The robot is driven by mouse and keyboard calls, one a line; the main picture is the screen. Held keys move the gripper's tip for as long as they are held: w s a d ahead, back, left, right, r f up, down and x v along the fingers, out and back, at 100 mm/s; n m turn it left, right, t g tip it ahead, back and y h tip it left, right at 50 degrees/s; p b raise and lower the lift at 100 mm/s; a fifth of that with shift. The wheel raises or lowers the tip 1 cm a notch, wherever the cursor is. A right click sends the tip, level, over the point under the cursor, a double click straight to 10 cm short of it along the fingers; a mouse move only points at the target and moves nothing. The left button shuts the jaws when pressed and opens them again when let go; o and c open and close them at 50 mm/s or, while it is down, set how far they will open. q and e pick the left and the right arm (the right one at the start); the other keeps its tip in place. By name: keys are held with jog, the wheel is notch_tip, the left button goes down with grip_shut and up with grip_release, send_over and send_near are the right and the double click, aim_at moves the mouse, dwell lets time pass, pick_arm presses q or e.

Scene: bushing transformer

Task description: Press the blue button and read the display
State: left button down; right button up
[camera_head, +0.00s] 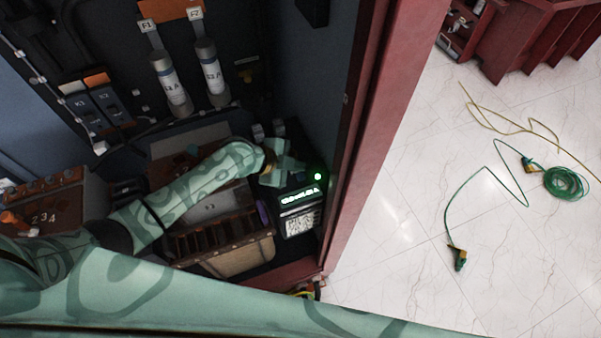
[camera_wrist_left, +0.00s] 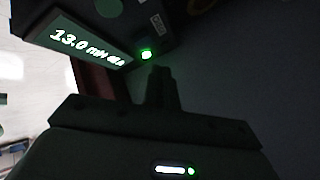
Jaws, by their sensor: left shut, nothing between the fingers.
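The device with the lit display (camera_head: 300,196) stands in the lower right corner of the cabinet. Its display also shows in the left wrist view (camera_wrist_left: 87,42), lit green and reading "13.0", followed by smaller characters that are hard to read. A bright green light (camera_head: 318,177) glows beside the display; it also shows in the left wrist view (camera_wrist_left: 146,54), just above the fingertips. My left gripper (camera_head: 298,166) is shut and empty, just above the device. Its closed fingers (camera_wrist_left: 160,75) point towards the light; I cannot tell whether they touch. I cannot make out a blue button.
The red cabinet frame (camera_head: 365,130) stands close to the right of my left gripper. Two grey cylinders (camera_head: 211,72) hang on the back wall. A tan box (camera_head: 235,258) sits beside the device. Green cable (camera_head: 566,183) lies on the pale floor outside.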

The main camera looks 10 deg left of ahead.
aim_at(297, 179)
pick_arm(q)
notch_tip(297, 179, up, 4)
jog(key=shift+f+p, duration=0.25)
jog(key=shift+p, duration=0.85)
